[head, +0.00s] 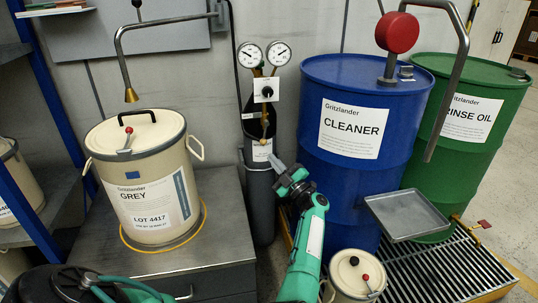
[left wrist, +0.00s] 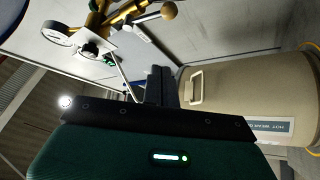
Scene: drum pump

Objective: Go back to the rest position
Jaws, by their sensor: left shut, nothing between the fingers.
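My left gripper (head: 283,178) is shut and empty at the end of the green arm in the middle of the head view. It is up in front of the dark gas cylinder, between the grey pail and the blue drum, apart from both as far as I can tell. In the left wrist view its dark fingers (left wrist: 160,86) are close together with nothing seen between them. That view is turned on its side. It shows the cream grey pail (left wrist: 240,95) at right and the gauges (left wrist: 58,33) at upper left. My right gripper is not in view.
The lidded grey pail (head: 150,190) stands on a metal cabinet (head: 215,240) under a bent spout (head: 130,94). The blue cleaner drum (head: 350,190) and green rinse oil drum (head: 480,150) stand on a grating (head: 440,275). A small lidded pail (head: 355,272) stands right of my forearm.

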